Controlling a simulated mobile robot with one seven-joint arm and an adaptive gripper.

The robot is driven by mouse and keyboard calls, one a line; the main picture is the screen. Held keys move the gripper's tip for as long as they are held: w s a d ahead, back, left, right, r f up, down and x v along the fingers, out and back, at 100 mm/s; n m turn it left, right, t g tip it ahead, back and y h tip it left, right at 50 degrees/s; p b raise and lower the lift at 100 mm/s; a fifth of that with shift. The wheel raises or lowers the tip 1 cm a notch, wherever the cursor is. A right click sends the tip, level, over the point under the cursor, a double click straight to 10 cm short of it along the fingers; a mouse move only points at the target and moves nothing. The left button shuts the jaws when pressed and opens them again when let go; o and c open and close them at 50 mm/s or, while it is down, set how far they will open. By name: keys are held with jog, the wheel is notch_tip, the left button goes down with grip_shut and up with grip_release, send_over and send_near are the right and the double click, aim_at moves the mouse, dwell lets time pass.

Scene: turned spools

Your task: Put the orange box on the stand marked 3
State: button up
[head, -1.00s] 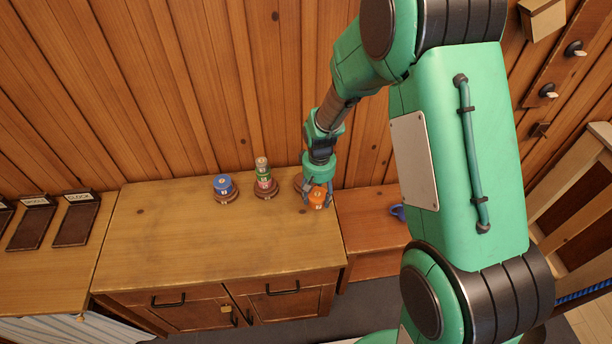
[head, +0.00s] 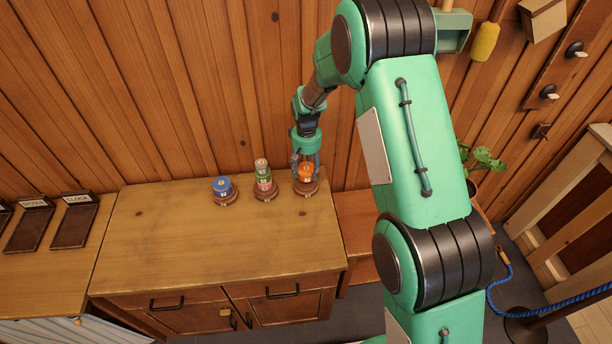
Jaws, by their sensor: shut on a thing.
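The orange box (head: 305,172) is a small round-looking piece at the right end of the wooden cabinet top. My gripper (head: 306,168) comes down on it from above and is shut on it. The box is at the right stand (head: 307,190), a round brown base, directly over it; I cannot tell whether it touches. The left stand (head: 226,198) bears a blue piece (head: 222,186). The middle stand (head: 265,195) bears a stack of pink, green and tan pieces (head: 263,174). The numbers on the stands are too small to read.
The cabinet top (head: 200,245) is clear in front of the stands. A plank wall (head: 200,90) rises close behind them. Dark labelled trays (head: 75,222) lie on a surface at left. A potted plant (head: 482,162) and a blue rope (head: 500,285) are at right.

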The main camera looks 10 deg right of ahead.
aim_at(306, 175)
jog(key=shift+w, duration=0.25)
jog(key=shift+f, duration=1.75)
jog(key=shift+f+b, duration=0.15)
jog(key=shift+b, duration=0.15)
jog(key=o, duration=1.1)
jog(key=shift+o, duration=0.2)
notch_tip(306, 175, up, 12)
jog(key=shift+r+p, duration=0.15)
jog(key=shift+p, duration=0.65)
